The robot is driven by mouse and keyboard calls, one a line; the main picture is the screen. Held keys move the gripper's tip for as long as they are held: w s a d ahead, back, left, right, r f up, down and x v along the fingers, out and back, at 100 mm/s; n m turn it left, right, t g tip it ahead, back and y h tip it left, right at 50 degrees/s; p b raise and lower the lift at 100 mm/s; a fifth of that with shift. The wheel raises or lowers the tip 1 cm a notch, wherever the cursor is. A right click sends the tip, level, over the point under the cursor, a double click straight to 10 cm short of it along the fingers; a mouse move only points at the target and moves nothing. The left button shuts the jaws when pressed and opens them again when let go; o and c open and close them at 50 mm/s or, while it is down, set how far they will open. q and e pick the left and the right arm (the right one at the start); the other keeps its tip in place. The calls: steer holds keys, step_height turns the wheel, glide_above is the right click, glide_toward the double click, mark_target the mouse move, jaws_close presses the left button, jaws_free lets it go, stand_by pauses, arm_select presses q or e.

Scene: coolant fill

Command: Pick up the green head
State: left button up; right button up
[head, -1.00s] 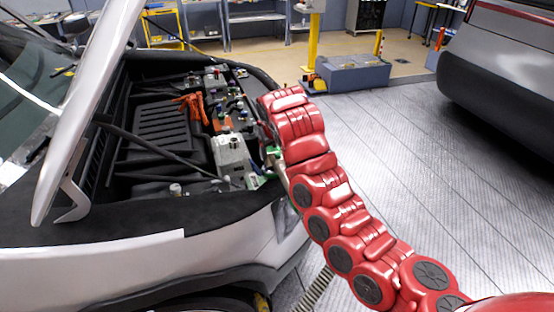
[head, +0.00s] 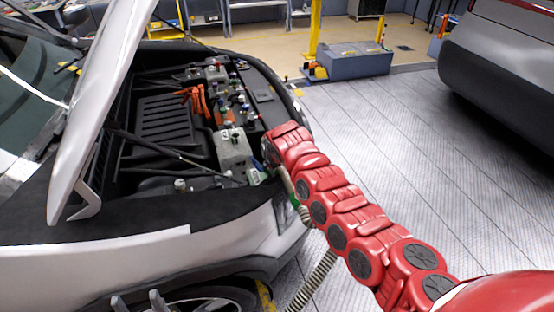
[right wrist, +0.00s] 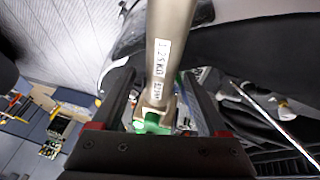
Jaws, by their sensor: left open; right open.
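The green head (right wrist: 152,124) shows in the right wrist view at the lower end of a pale metal tube (right wrist: 168,45) with a weight label. In the head view a small green part (head: 294,201) shows beside my right arm, above a ribbed hose. My right gripper (right wrist: 160,82) is open, with its dark fingers on either side of the tube and green head. Whether they touch is unclear. In the head view this gripper is mostly hidden by my red arm. My left gripper (head: 139,302) is open and empty at the bottom left, in front of the car's wheel.
The car's open engine bay (head: 170,115) lies left of my right arm, with the raised hood (head: 108,100) above it. A ribbed hose (head: 318,278) hangs below. The grey floor (head: 390,140) to the right is clear up to another car (head: 505,80).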

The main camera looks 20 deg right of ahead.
steer(key=x, duration=0.3)
steer(key=shift+a+f+p, duration=0.15)
steer(key=shift+p, duration=0.25)
steer(key=shift+w+f, duration=0.2)
steer(key=shift+f, duration=0.25)
steer(key=shift+c, duration=0.4)
jaws_close()
stand_by(0.5)
